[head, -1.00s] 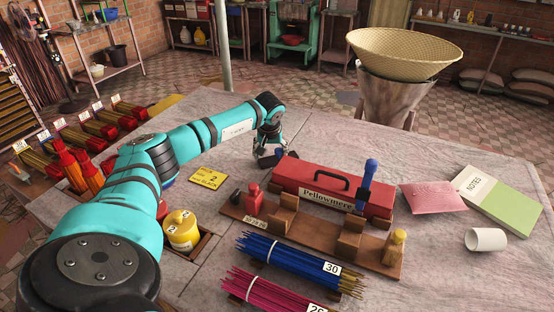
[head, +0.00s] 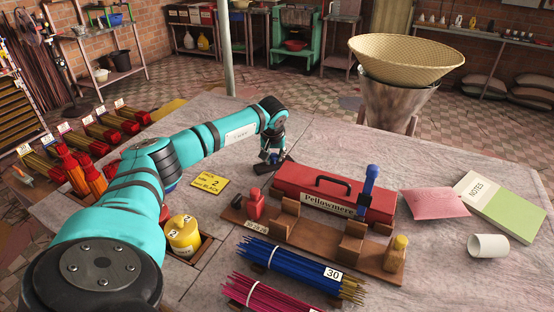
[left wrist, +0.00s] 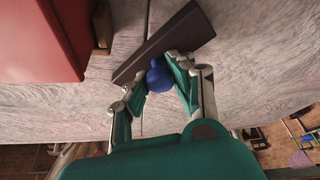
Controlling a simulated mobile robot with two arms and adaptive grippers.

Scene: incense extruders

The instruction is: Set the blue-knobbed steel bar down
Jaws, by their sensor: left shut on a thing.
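My left gripper (head: 272,153) is shut on the blue knob (left wrist: 159,76) of a dark steel bar. The bar (left wrist: 165,43) lies crosswise beyond the fingertips in the left wrist view, close over the grey tabletop. In the head view the bar (head: 276,168) shows as a dark strip beneath the fingers, behind the left end of the red box. Whether it touches the table, I cannot tell. My right gripper is not in view.
The red Pellowmere box (head: 300,180) stands just right of the gripper. A yellow card (head: 210,183) lies to the left. The table behind the bar is clear.

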